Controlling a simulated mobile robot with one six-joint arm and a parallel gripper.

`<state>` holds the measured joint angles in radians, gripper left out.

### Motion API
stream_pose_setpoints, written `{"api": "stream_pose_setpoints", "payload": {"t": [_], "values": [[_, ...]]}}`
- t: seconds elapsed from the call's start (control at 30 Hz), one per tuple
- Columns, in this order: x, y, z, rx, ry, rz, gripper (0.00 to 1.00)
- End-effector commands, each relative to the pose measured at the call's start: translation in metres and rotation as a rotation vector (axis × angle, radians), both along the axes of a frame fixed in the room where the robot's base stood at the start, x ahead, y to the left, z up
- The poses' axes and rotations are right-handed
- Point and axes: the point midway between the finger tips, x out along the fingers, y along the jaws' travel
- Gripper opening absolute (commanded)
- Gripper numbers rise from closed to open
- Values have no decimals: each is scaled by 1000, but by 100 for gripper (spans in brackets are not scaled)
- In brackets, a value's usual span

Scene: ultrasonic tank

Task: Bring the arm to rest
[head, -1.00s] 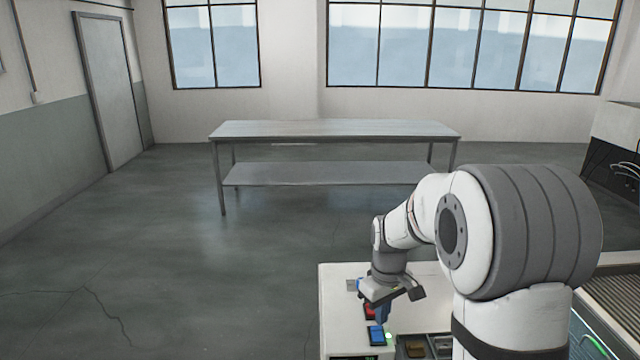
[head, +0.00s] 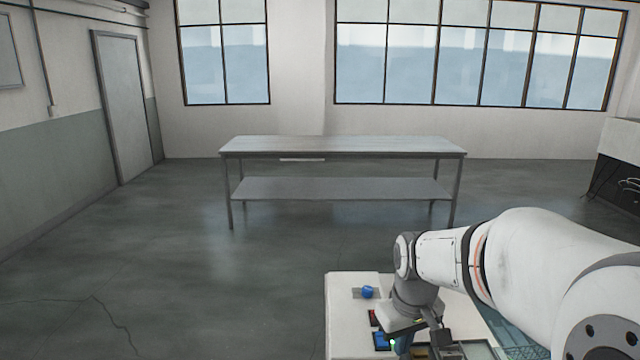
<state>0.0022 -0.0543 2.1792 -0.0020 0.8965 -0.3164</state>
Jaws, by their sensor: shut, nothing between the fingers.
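My arm (head: 540,255) reaches from the lower right corner over a white-topped cabinet in the head view. My gripper (head: 402,346) hangs at the wrist's end, low in the picture, with its fingers pointing down over the front of the cabinet top. It is shut and holds nothing. The fingertips are small and partly hidden, so I cannot tell how high they are above the surface.
The white cabinet top (head: 340,310) bears a round blue thing (head: 368,292) on a grey plate, a red pad (head: 374,317) and a blue pad (head: 381,340) beside my gripper. A metal table (head: 340,145) stands behind, with clear floor (head: 170,270) to the left.

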Motion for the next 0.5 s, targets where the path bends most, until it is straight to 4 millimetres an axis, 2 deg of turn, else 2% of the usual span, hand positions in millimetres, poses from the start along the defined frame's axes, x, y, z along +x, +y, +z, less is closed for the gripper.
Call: {"api": "stream_pose_setpoints", "payload": {"t": [0.13,0.3,0.5], "values": [[-48,1,16,15,-68,-97,0],[-97,2,20,37,-130,-204,0],[-131,2,17,58,-172,-282,0]]}}
